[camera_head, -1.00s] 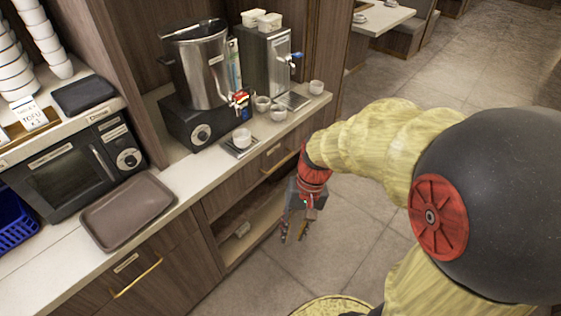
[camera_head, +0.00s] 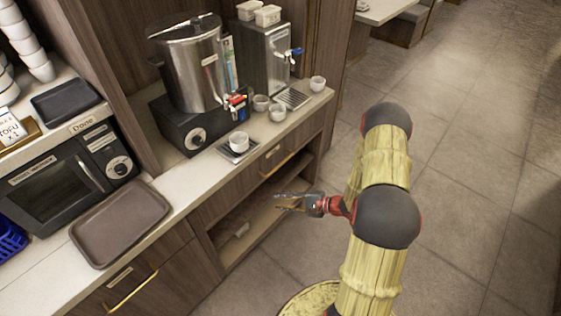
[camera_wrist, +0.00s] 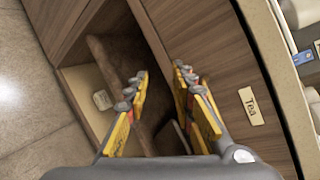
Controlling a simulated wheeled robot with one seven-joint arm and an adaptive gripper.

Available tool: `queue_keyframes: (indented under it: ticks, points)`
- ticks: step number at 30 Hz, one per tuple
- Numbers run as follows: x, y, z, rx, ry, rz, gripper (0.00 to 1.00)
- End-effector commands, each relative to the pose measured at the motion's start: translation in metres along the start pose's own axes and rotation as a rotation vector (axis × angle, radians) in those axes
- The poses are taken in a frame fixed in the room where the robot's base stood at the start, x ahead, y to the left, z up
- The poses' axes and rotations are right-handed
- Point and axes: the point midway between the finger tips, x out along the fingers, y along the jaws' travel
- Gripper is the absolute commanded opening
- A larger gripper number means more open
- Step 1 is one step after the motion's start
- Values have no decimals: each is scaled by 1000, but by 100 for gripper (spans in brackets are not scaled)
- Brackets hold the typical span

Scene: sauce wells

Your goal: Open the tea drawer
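The tea drawer (camera_head: 243,185) is a dark wood front under the counter, with a small label and a gold bar handle (camera_head: 277,166). It looks closed. In the wrist view its front (camera_wrist: 215,60) fills the right side, and the label (camera_wrist: 251,107) reads "Tea"; I cannot make out the handle there. My gripper (camera_head: 278,201) is in front of the cabinet, below the handle and apart from it, pointing left towards the open shelf space. In the wrist view my gripper (camera_wrist: 160,82) has its yellow fingers apart, with nothing between them.
An open shelf (camera_head: 255,221) below the drawer holds a small pale item. The counter (camera_head: 195,177) carries a steel urn (camera_head: 203,75), a dispenser (camera_head: 263,60), several cups and a brown tray (camera_head: 122,222). Another handled front (camera_head: 150,268) is at lower left. The floor (camera_head: 460,190) at right is clear.

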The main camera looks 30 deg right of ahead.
Motion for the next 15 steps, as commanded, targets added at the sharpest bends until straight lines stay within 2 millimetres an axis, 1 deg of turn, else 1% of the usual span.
queue_keyframes:
  ticks: [1,2,3,6,9,12,15]
  points:
    - [4,-6,-19,-37,47,-53,25]
    - [4,-14,-31,-69,82,-86,25]
    - [2,-29,-46,-125,129,-131,25]
    - [-7,-65,-77,-268,242,-217,25]
    - [-13,-79,-87,-373,304,-250,25]
    - [-14,-82,-86,-450,314,-250,25]
    - [-11,-83,-87,-481,316,-245,25]
